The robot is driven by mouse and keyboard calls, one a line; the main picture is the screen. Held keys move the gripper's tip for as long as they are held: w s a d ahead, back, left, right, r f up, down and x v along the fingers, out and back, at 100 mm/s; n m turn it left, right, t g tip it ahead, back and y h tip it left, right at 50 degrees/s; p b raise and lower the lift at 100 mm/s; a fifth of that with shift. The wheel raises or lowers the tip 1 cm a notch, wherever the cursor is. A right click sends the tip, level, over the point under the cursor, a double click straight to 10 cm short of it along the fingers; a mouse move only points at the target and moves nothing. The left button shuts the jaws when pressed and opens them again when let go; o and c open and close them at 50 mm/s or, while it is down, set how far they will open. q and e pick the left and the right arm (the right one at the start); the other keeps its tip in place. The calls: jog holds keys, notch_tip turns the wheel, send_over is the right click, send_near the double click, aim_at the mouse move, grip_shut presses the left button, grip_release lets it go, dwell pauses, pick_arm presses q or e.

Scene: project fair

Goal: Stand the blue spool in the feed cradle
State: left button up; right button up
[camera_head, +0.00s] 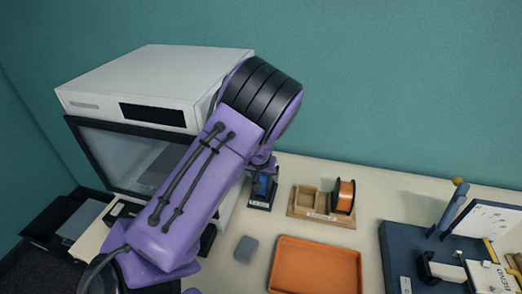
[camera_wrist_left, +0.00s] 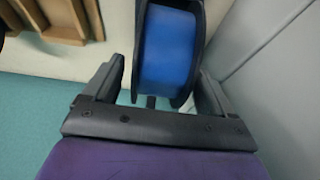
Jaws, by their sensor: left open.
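The blue spool (camera_head: 262,186), blue between black flanges, stands on a small dark labelled stand (camera_head: 259,204) beside the printer. My left gripper (camera_head: 262,165) is just above it and partly hides it. In the left wrist view the blue spool (camera_wrist_left: 167,48) lies between the two open fingers, with a gap visible on each side. The wooden feed cradle (camera_head: 322,218) stands to the right; its left bay is empty and an orange spool (camera_head: 345,195) stands at its right end. The cradle's edge also shows in the left wrist view (camera_wrist_left: 62,20). My right gripper is out of view.
A large white printer (camera_head: 150,85) stands close on the left, behind my arm. An orange tray (camera_head: 315,265) and a small grey block (camera_head: 246,249) lie in front. A dark blue board (camera_head: 410,250) with tools is at the right.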

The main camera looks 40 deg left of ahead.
pick_arm(q)
jog(key=v, duration=1)
jog(key=shift+s+r+b, duration=0.2)
jog(key=shift+b, duration=0.1)
jog(key=shift+d, duration=0.1)
jog(key=x, duration=1.3)
jog(key=shift+s+d+f, duration=0.1)
jog(key=shift+f, duration=0.2)
jog(key=shift+r+p, duration=0.6)
jog(key=shift+r, duration=0.2)
jog(key=shift+s, duration=0.1)
